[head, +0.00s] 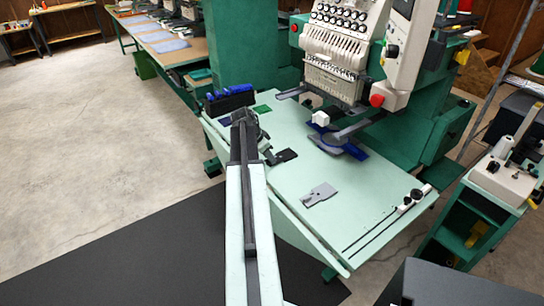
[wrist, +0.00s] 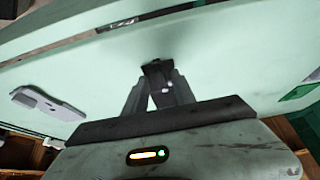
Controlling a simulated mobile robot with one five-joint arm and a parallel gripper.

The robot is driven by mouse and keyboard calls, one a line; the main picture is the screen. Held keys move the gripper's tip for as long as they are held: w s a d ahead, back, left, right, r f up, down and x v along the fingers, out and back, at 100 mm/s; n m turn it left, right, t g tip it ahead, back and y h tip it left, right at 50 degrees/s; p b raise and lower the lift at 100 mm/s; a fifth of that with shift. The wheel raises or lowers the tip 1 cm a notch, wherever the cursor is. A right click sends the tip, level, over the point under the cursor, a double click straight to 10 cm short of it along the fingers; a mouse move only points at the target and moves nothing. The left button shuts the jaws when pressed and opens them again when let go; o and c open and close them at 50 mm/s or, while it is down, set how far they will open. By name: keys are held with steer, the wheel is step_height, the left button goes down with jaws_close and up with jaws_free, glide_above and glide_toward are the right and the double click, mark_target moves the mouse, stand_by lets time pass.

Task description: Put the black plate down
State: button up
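The black plate (head: 287,155) is a small dark square at the tips of my gripper (head: 268,154), over the pale green table of the embroidery machine. In the wrist view, the grey fingers of my gripper (wrist: 158,88) come together on the black plate (wrist: 156,68), which shows as a small dark piece between the tips. A shadow falls on the table surface just beyond it. I cannot tell whether the plate touches the table or hangs slightly above it.
A grey metal plate (head: 318,194) lies on the pale green table (head: 340,225), right of my gripper. A green patch (head: 262,109) and a black holder with blue items (head: 230,98) are at the back left. The embroidery machine (head: 340,50) stands behind. Bare table surrounds the plate.

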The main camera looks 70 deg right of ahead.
steer(key=shift+r+p, duration=0.6)
steer(key=p+v, duration=1)
steer(key=v, duration=0.1)
steer(key=shift+a+r, duration=0.2)
steer(key=shift+r, duration=0.05)
steer(key=shift+w, duration=0.1)
